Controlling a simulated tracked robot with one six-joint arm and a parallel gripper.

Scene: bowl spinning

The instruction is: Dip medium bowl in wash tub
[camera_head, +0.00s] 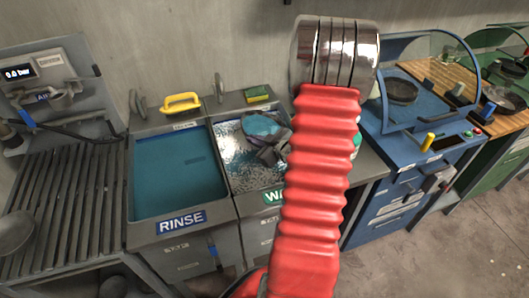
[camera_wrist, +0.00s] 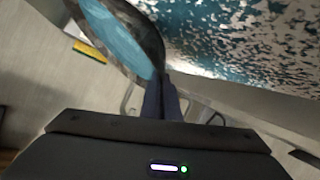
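The bowl (camera_head: 279,136) is dark with blue liquid in it and sits over the back right part of the wash tub (camera_head: 250,203), whose surface is foamy blue. My gripper (camera_head: 266,153) is at the bowl's near side, partly hidden by my red arm. In the wrist view, the two dark fingers of my gripper (camera_wrist: 161,88) are closed together on the rim of the bowl (camera_wrist: 146,32). The bowl looks tilted there, with the foamy water beside it. Whether its underside touches the water cannot be told.
The rinse tub (camera_head: 148,228) with still blue water is to the left. A yellow brush (camera_head: 181,102) and a green-yellow sponge (camera_head: 257,93) lie on the back ledge near the taps. A slatted rack (camera_head: 65,200) is far left. A blue machine (camera_head: 415,150) stands right.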

